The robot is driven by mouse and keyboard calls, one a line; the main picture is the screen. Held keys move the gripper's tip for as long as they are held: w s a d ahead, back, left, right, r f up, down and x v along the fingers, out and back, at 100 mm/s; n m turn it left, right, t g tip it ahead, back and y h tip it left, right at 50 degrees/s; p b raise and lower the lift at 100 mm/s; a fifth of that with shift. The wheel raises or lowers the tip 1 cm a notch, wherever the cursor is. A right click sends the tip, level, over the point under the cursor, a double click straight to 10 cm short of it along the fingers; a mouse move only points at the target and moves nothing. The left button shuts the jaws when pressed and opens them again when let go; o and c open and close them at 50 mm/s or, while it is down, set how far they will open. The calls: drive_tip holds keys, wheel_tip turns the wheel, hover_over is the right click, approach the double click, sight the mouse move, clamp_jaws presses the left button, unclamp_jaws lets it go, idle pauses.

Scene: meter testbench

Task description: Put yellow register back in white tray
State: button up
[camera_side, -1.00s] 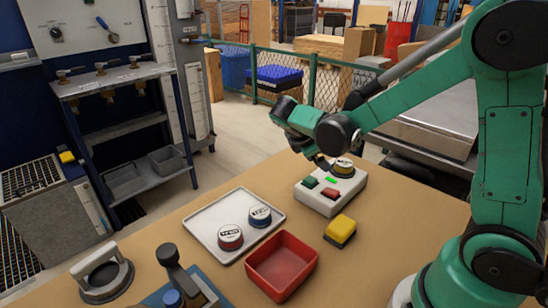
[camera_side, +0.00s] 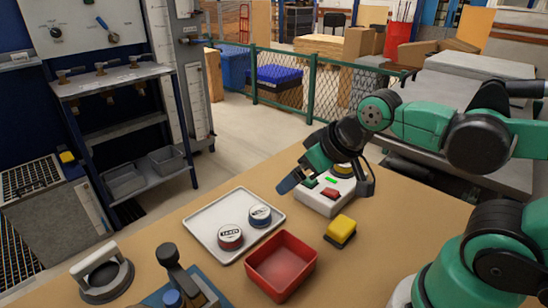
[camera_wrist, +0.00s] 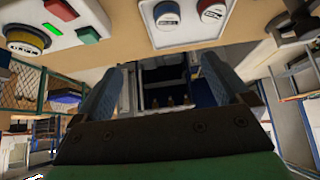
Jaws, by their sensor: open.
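The yellow register (camera_wrist: 27,38), a round meter with a white face and yellow body, sits on the white test box (camera_wrist: 82,22) in the wrist view. In the side view the register (camera_side: 343,169) is partly hidden behind my gripper (camera_side: 327,188). My gripper is open and empty, in front of and above the box. Its two fingers also show in the wrist view (camera_wrist: 160,88), with nothing between them. The white tray (camera_side: 208,236) lies left of the box and holds a red register (camera_side: 230,236) and a blue register (camera_side: 260,215).
The white box has a green light, a green button and a red button (camera_side: 330,192). A red bin (camera_side: 282,265) stands in front of the tray. A yellow block (camera_side: 341,230) lies right of the bin. A clamp (camera_side: 103,275) stands at the front left.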

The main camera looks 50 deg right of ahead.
drive_tip(key=m+g, duration=0.1)
drive_tip(key=g, duration=0.6)
hover_over(344, 167)
drive_tip(key=d, duration=0.1)
drive_tip(key=f, duration=0.3)
drive_tip(key=shift+w+d+f, duration=0.1)
drive_tip(key=shift+w+d, duration=0.05)
drive_tip(key=shift+w, duration=0.25)
drive_tip(key=shift+d+f, duration=0.2)
drive_tip(key=shift+d, duration=0.05)
drive_tip(key=shift+s+f, duration=0.1)
drive_tip(key=shift+f, duration=2.65)
clamp_jaws()
drive_tip(key=shift+r, duration=0.1)
